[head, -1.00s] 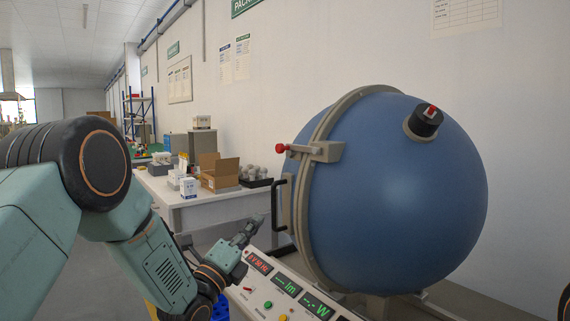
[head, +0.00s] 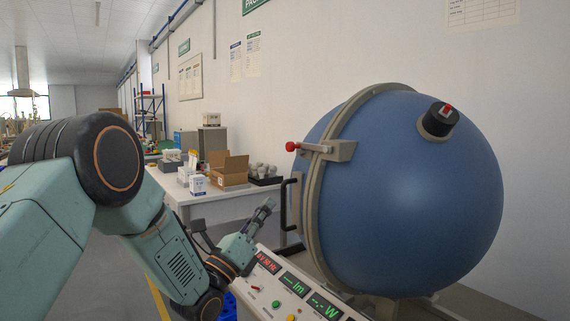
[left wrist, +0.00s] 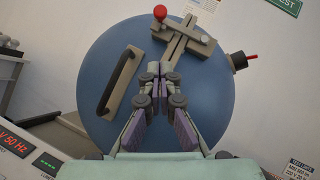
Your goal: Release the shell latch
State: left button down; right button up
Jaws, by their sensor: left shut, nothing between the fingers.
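The shell latch is a grey block with a lever ending in a red ball knob (head: 291,146), on the rim band of a large blue sphere (head: 430,200). The knob also shows at the top of the left wrist view (left wrist: 160,12), with the latch block (left wrist: 185,36) beside it. A black bar handle (head: 287,205) stands on the sphere's front, below the latch. My left gripper (head: 268,204) is shut and empty, left of the handle and lower than the latch. In the left wrist view its fingertips (left wrist: 160,68) point toward the sphere, below the latch. My right gripper is out of view.
A control panel (head: 295,288) with lit displays and coloured buttons stands below the sphere. A white table (head: 225,195) behind holds an open cardboard box (head: 229,168) and a black tray of bulbs (head: 264,178). Open floor lies between my left arm and the table.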

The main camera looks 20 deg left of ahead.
pick_arm(q)
send_near(297, 149)
jog(key=w+d, duration=0.1)
jog(key=d, duration=0.2)
jog(key=r, duration=0.1)
jog(key=w+a, duration=0.1)
jog(key=r, duration=0.1)
jog(key=shift+w+a+r, duration=0.25)
jog(key=shift+r, duration=0.1)
jog(key=shift+w+r+m+h+b, duration=0.1)
jog(key=shift+r+m+h+b, duration=0.15)
jog(key=shift+m+h+b, duration=0.4)
